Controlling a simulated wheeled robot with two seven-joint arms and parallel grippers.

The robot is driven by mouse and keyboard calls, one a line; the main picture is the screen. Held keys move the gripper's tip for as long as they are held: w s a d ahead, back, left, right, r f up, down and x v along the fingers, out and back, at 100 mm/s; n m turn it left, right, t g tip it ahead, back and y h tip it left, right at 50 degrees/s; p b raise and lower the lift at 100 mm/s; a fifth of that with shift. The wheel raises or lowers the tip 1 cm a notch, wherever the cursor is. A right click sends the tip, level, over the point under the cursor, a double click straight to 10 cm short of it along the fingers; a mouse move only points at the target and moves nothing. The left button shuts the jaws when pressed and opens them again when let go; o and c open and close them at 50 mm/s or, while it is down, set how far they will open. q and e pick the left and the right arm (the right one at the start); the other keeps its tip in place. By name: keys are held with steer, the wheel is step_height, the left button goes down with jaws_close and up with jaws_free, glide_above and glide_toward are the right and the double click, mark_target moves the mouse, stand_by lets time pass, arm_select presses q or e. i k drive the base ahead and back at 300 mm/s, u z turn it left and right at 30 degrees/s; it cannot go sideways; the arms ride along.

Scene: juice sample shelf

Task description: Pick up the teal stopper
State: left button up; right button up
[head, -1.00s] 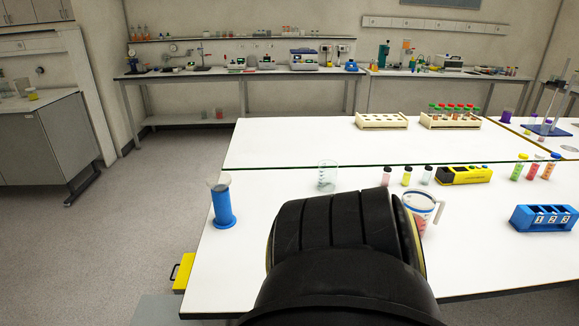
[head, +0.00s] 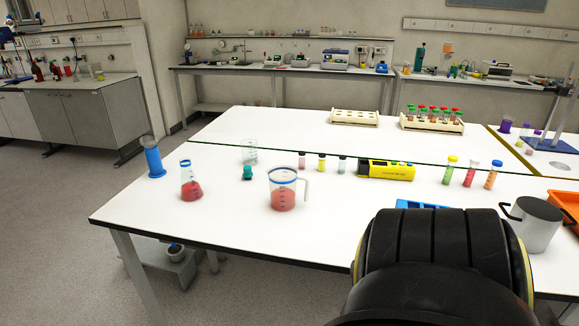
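The teal stopper (head: 248,173) is a small dark teal piece on the white table (head: 330,235), left of centre in the head view. It stands just in front of an empty glass beaker (head: 249,152), between a conical flask (head: 191,182) of red liquid and a jug (head: 283,190) of red liquid. A thick black ribbed arm part of mine fills the lower right and hides the table there. Neither gripper's fingers show in the head view.
A blue cylinder (head: 154,162) stands near the left edge. Several small vials and a yellow device (head: 386,170) stand right of the jug. A blue rack (head: 425,204) is partly hidden by my arm. A metal pot (head: 533,222) stands at right. The front left tabletop is clear.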

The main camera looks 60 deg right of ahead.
mark_target(247, 172)
steer(key=k, duration=0.35)
steer(key=z, duration=0.9)
